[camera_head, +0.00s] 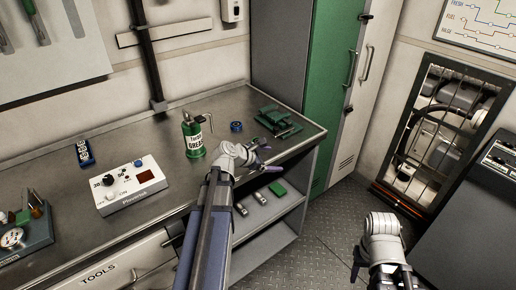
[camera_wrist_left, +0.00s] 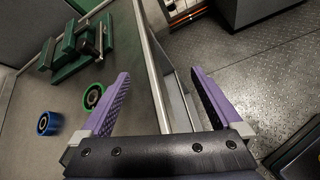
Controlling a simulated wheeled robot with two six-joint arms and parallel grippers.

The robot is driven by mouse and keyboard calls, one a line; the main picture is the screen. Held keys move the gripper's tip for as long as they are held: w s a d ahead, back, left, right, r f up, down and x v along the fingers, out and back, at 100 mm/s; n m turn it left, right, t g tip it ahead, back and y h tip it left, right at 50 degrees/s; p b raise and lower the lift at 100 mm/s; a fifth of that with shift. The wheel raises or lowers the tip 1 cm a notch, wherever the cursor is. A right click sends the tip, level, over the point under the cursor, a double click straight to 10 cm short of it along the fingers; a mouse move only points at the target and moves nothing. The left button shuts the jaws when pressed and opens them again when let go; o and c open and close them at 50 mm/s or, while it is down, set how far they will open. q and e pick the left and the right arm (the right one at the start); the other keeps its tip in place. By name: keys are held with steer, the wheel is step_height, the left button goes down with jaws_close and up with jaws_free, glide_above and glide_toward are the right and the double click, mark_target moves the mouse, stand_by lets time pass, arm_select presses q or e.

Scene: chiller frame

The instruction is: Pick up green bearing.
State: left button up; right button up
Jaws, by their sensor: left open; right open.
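The green bearing (camera_wrist_left: 93,96), a ring with a dark centre, lies on the metal bench in the left wrist view, just left of my left gripper's left finger. In the head view I cannot make it out clearly; my left gripper likely covers it. My left gripper (camera_head: 268,156) is open and empty over the bench's front edge, its purple fingers also showing in the left wrist view (camera_wrist_left: 160,76). The bearing is outside the jaws. My right gripper (camera_head: 358,262) is partly in view at the lower right, over the floor, away from the bench.
A blue bearing (camera_head: 236,127) lies near the green one. A green vise (camera_head: 279,121) stands at the bench's right end. A green grease can (camera_head: 193,137) and a white control box (camera_head: 129,185) stand to the left. Lower shelves (camera_head: 268,212) hold small items.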

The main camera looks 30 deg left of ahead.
mark_target(255, 141)
arm_select(q)
steer(key=a+n+t, duration=0.1)
steer(key=a+n, duration=0.1)
steer(key=a, duration=0.1)
steer(key=a+r+n+t+y, duration=0.1)
steer(key=a+n, duration=0.2)
steer(key=a, duration=0.1)
steer(key=a+r+n+y+b, duration=0.1)
steer(key=a+n, duration=0.1)
steer(key=a, duration=0.2)
steer(key=shift+s+a+r+t, duration=0.15)
steer(key=shift+s+r+t, duration=0.1)
steer(key=shift+t, duration=0.15)
steer(key=shift+f+b+x, duration=0.2)
steer(key=shift+b+x, duration=0.65)
steer(key=shift+x, duration=1.15)
steer(key=shift+f+b+x, duration=0.2)
steer(key=shift+b+x, duration=0.65)
steer(key=shift+x, duration=1.1)
steer(key=shift+s+r, duration=0.1)
steer(key=shift+s, duration=0.1)
steer(key=shift+c, duration=0.5)
jaws_close()
steer(key=shift+r, duration=0.15)
step_height(255, 141, up, 10)
steer(key=p, duration=1)
